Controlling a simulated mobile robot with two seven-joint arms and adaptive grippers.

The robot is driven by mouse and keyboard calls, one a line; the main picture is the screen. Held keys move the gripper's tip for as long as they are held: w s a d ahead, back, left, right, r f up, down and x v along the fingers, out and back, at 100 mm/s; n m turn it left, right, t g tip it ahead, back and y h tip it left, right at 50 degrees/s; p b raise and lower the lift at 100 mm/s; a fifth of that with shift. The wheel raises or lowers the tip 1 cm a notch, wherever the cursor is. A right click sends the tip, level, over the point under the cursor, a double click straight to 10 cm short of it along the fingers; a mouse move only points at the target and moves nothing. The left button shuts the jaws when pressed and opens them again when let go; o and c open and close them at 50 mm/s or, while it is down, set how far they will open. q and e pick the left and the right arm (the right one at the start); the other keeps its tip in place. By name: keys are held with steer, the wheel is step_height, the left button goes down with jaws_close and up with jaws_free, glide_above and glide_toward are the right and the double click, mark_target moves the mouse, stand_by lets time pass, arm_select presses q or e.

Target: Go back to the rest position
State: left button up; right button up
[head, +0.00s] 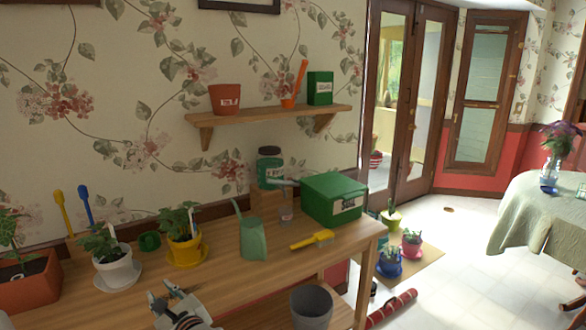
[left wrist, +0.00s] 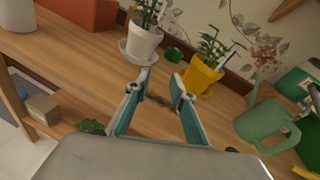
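My left gripper (head: 163,294) is low in the head view, in front of the workbench (head: 225,278). In the left wrist view its two fingers (left wrist: 159,84) are apart, with no held object visible between them. A small dark patch shows between the fingers; I cannot tell what it is. Beyond the fingertips are a plant in a white pot (head: 118,273) and a plant in a yellow pot (head: 186,250), both apart from the gripper. My right gripper is in neither view.
A green watering can (head: 253,240), yellow brush (head: 312,240) and green box (head: 334,197) stand on the bench's right part. A wall shelf (head: 270,118) hangs above. Open floor (head: 450,270) lies right, before a cloth-covered table (head: 530,205).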

arm_select(q)
steer(key=s+d+f+n+h, duration=0.35)
steer(key=s+f, duration=0.25)
steer(key=f, duration=0.5)
steer(key=s+d+f+n+h, duration=0.35)
steer(key=s+f+h, duration=0.2)
steer(key=f, duration=0.45)
steer(key=s+d+f+n+h, duration=0.2)
steer(key=s+n, duration=0.4)
steer(key=s, duration=0.2)
steer(key=s+d+f+n+h, duration=0.2)
steer(key=s+d+n+h, duration=0.1)
steer(key=s+n, duration=0.4)
steer(key=shift+s+g, duration=0.4)
steer(key=shift+s, duration=0.25)
